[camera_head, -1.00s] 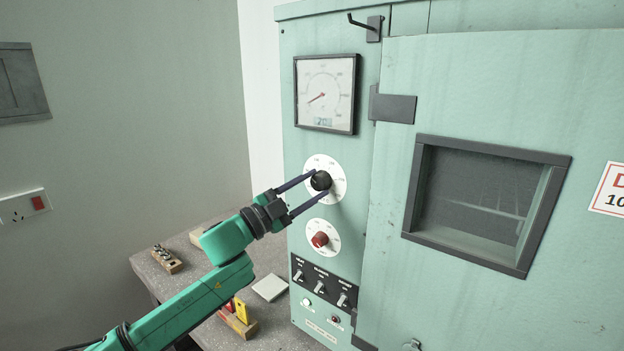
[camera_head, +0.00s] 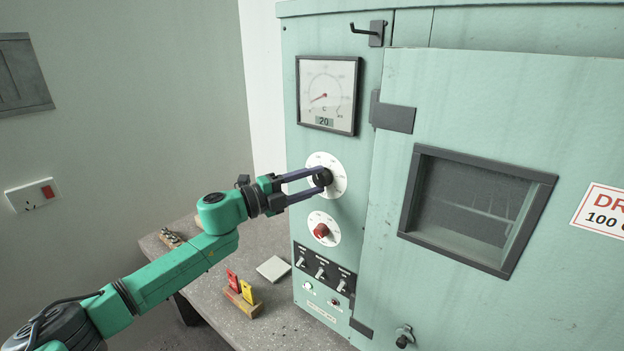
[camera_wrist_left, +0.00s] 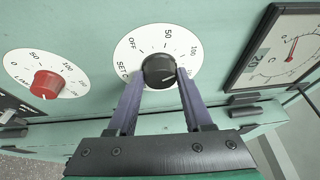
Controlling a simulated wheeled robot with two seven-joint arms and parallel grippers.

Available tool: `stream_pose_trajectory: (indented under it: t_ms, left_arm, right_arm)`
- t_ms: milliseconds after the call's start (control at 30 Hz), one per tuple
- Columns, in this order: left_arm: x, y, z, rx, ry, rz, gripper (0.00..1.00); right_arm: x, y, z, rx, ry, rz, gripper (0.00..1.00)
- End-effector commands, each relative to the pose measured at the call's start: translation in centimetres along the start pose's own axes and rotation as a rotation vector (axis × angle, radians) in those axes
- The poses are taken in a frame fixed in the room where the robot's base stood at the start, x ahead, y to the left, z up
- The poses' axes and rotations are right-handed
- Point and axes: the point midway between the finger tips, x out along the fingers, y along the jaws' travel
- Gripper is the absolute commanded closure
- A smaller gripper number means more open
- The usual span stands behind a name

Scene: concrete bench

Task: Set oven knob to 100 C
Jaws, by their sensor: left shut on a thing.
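The black oven knob (camera_head: 322,178) sits on a round white dial (camera_head: 338,162) on the green oven front. In the left wrist view the knob (camera_wrist_left: 158,71) is seen close up, with OFF, 50, 100 and SET printed around it. My left gripper (camera_head: 319,180) has its two dark fingers shut on the knob's sides. In the left wrist view the fingers (camera_wrist_left: 160,82) reach up to the knob from below. The knob's pointer mark is too unclear to read. My right gripper is not in view.
A red knob (camera_head: 321,230) on a second dial lies below, above a switch panel (camera_head: 322,272). A gauge (camera_head: 327,94) above shows 20. The oven door (camera_head: 480,110) is shut at the right. A wooden block with red and yellow tags (camera_head: 242,301) stands on the bench.

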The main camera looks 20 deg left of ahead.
Motion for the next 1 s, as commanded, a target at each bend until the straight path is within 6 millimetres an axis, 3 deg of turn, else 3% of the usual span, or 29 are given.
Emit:
stream_pose_trajectory:
  t_ms: [367,400,467,500,833,1000]
  left_arm:
    - [0.0,0.1,0.0,0.006,0.001,0.003,1.00]
    - [0.0,0.1,0.0,0.006,0.001,0.003,0.46]
    - [0.0,0.1,0.0,0.006,0.001,0.003,0.23]
    - [0.0,0.1,0.0,0.006,0.001,0.003,0.19]
    - [-0.2,0.1,0.0,0.005,0.000,0.002,0.19]
    - [-2.5,0.7,0.1,0.005,-0.002,0.004,0.19]
  right_arm:
    - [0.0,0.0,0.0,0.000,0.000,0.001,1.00]
    - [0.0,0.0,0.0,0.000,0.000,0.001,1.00]
    - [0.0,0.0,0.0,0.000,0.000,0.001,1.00]
    - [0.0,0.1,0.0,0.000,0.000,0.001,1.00]
    - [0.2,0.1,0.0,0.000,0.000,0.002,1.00]
    - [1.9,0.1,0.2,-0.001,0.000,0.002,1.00]
